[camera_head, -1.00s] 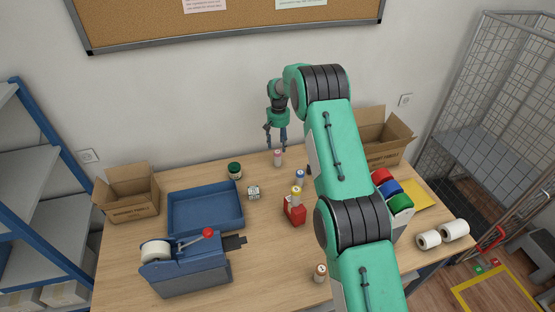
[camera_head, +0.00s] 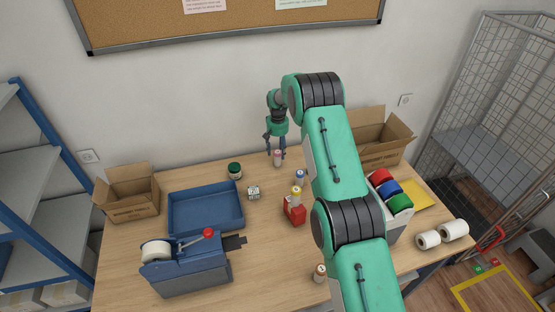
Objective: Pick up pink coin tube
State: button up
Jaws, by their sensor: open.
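The pink coin tube (camera_head: 278,158) stands upright near the back of the wooden table, against the wall side. My gripper (camera_head: 276,152) is open and points down. Its fingers are at the tube, one on each side of its upper part as seen from this view. Whether the fingers touch the tube cannot be told.
A blue-capped tube (camera_head: 300,177) and a yellow-capped tube (camera_head: 296,192) in a red holder (camera_head: 294,211) stand in front. A dark green jar (camera_head: 235,171), a blue tray (camera_head: 205,208) and a tape dispenser (camera_head: 185,266) are to the left. A cardboard box (camera_head: 377,142) stands at the right.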

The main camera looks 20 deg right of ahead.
jog(key=shift+f, duration=1.4)
jog(key=shift+c, duration=0.3)
grip_shut()
